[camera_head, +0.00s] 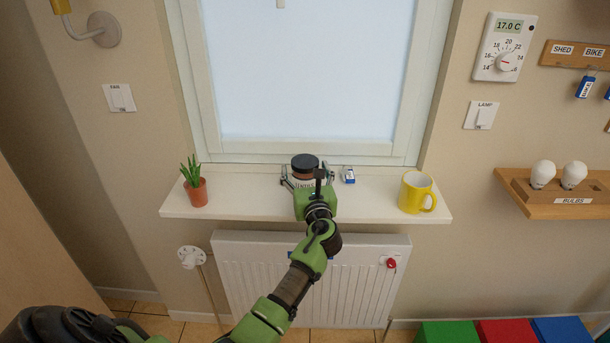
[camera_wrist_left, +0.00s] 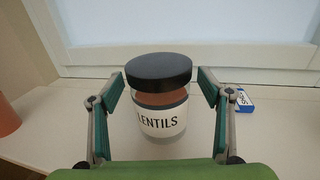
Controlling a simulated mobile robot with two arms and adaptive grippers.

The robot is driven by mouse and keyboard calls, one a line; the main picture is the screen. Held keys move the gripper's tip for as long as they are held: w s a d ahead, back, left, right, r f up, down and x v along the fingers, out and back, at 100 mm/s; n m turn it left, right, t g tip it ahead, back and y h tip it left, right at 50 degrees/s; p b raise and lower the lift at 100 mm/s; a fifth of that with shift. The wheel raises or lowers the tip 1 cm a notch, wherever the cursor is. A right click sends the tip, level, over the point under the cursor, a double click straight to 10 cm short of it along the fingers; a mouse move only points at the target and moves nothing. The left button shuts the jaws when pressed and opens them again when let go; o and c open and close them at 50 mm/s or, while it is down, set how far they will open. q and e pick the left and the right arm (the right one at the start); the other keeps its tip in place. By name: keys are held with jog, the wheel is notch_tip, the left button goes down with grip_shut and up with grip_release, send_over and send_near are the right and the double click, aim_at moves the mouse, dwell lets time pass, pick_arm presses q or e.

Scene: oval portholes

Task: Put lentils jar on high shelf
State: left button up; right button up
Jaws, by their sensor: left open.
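The lentils jar (camera_head: 304,167) stands upright on the white window sill (camera_head: 250,207), partly hidden behind my left gripper in the head view. In the left wrist view the jar (camera_wrist_left: 160,110) has a black lid, brownish contents and a white label reading LENTILS. My left gripper (camera_head: 308,178) is open, with one finger on each side of the jar. In the left wrist view gaps show between the fingers (camera_wrist_left: 160,95) and the jar. My right gripper is in neither view. I see no shelf that I can identify as the high shelf.
A potted plant (camera_head: 196,188) stands at the sill's left end and a yellow mug (camera_head: 415,193) at its right. A small blue-and-white item (camera_head: 348,175) lies just right of the jar. A radiator (camera_head: 340,275) is below. A bulb rack (camera_head: 560,195) hangs on the right wall.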

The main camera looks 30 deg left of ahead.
pick_arm(q)
jog(key=shift+w+a, duration=0.25)
jog(key=shift+c, duration=0.3)
jog(key=c, duration=1.6)
jog(key=shift+r, duration=0.15)
jog(key=shift+c, duration=0.6)
